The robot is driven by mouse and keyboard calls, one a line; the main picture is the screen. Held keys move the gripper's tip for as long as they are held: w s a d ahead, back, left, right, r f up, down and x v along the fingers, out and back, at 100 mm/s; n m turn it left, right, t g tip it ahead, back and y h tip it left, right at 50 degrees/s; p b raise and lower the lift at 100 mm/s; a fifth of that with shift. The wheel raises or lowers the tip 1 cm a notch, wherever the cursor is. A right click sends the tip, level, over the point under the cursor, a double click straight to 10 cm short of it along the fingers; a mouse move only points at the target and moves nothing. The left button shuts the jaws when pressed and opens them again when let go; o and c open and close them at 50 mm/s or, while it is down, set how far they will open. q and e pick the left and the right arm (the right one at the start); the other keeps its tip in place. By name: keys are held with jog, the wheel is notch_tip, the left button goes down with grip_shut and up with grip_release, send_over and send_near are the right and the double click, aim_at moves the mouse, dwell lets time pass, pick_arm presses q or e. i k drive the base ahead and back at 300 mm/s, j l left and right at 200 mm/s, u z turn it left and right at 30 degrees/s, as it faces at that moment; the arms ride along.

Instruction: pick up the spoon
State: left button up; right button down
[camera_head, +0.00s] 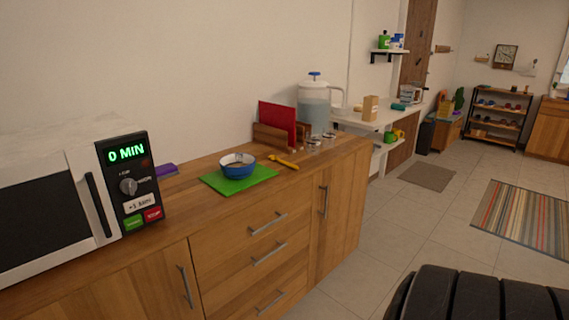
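A small yellow utensil (284,161), which looks like the spoon, lies flat on the wooden cabinet top to the right of a blue bowl (238,166). The bowl sits on a green mat (212,181) and seems to hold something pale. The yellow utensil is small in the picture, so its exact shape is hard to make out. It lies beside the mat, clear of the bowl. Neither of my grippers is in view.
A white microwave (55,200) reading "0 MIN" stands at the left. A red board (277,121) in a wooden rack, a water jug (315,105) and small glasses (315,145) stand behind the utensil. The cabinet top in front is mostly bare.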

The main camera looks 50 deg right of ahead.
aim_at(271, 158)
jog(key=z, duration=1.75)
